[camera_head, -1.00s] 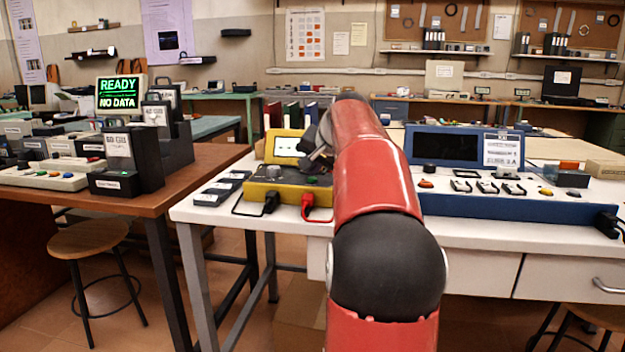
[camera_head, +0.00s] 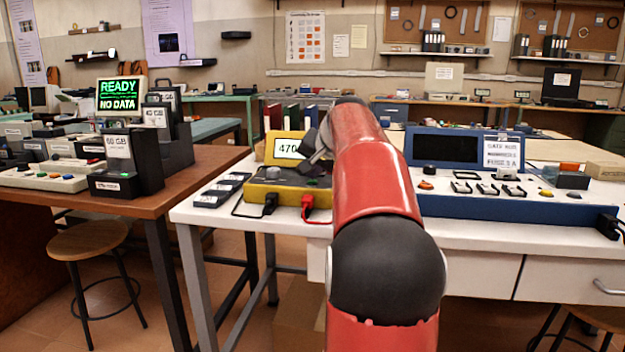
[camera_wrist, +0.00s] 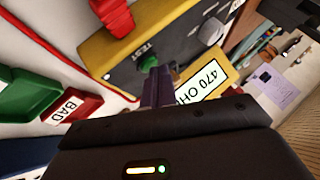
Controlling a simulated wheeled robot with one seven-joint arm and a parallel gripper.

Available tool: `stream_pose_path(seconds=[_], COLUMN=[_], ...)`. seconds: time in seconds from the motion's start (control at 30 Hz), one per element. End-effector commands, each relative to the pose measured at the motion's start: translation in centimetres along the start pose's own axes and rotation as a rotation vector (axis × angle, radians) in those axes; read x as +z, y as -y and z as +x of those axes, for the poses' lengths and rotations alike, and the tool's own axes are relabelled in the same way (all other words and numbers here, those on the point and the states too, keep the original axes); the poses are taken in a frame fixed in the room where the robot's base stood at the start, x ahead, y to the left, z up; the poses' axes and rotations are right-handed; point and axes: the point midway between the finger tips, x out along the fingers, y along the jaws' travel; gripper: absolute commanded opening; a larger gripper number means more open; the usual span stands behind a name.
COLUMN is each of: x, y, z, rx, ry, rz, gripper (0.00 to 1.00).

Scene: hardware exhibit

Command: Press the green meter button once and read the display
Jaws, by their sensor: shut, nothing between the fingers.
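The yellow meter (camera_head: 262,191) stands on the white table, with a red and a black plug in its front. Its display (camera_head: 288,148) reads "470" in the head view, the rest hidden by my arm. In the wrist view the display (camera_wrist: 205,80) reads "470 OH", its end hidden by my gripper. The green button (camera_wrist: 148,62) beside the word TEST shows in the wrist view; in the head view it is hidden. My gripper (camera_wrist: 154,76) is shut and empty, its tips at the green button, seemingly touching it.
A blue power unit (camera_head: 465,150) stands to the right on the same table. A red tray marked BAD (camera_wrist: 72,108) and a green tray (camera_wrist: 28,92) show in the wrist view. A wooden table (camera_head: 140,203) stands at left.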

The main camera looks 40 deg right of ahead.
Motion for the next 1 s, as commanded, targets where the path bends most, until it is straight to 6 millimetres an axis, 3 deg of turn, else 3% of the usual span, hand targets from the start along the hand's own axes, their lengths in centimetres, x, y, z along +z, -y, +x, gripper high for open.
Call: stream_pose_path(seconds=[0.2,0.67,1.0], x=[-0.8,-0.9,-2.5], y=[0.7,0.9,2.5], z=[-1.0,-1.3,-3.3], rx=[0.001,0.0,-0.002], ry=[0.001,0.0,-0.002], rz=[0.0,0.0,-0.001], gripper=[0.0,0.0,0.0])
